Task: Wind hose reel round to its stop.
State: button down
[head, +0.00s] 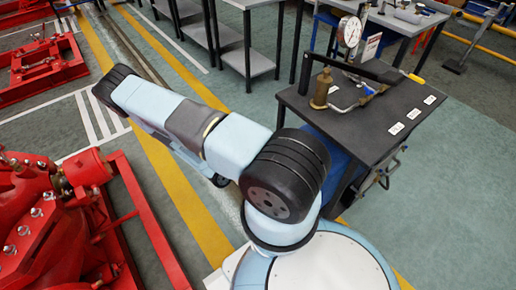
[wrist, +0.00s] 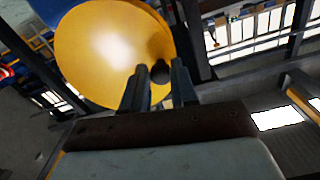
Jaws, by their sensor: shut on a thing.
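The hose reel shows in the wrist view as a large, round yellow disc (wrist: 105,50), seen close up with a bright glare on it. A dark, round-ended handle (wrist: 160,72) stands out by the disc's lower right edge. My gripper (wrist: 159,84) has its two dark fingers on either side of this handle and is shut on it. The fingers hide part of the handle and of the disc's edge. The reel's stop cannot be made out. In the head view my arm reaches to the upper left, and neither the reel nor the gripper can be seen there.
A dark workbench (head: 385,125) with a brass fitting (head: 321,88) and a pressure gauge (head: 350,32) stands right of my arm. Red pump machinery (head: 45,215) stands on the left. Grey shelving (head: 247,60) is at the back. Green floor between them is open.

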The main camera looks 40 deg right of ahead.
jog(key=shift+d+r, duration=0.1)
jog(key=shift+d, duration=0.1)
jog(key=c, duration=0.9)
grip_release()
jog(key=shift+a, duration=0.15)
jog(key=shift+a, duration=0.15)
jog(key=a, duration=1.3)
jog(key=shift+a, duration=0.25)
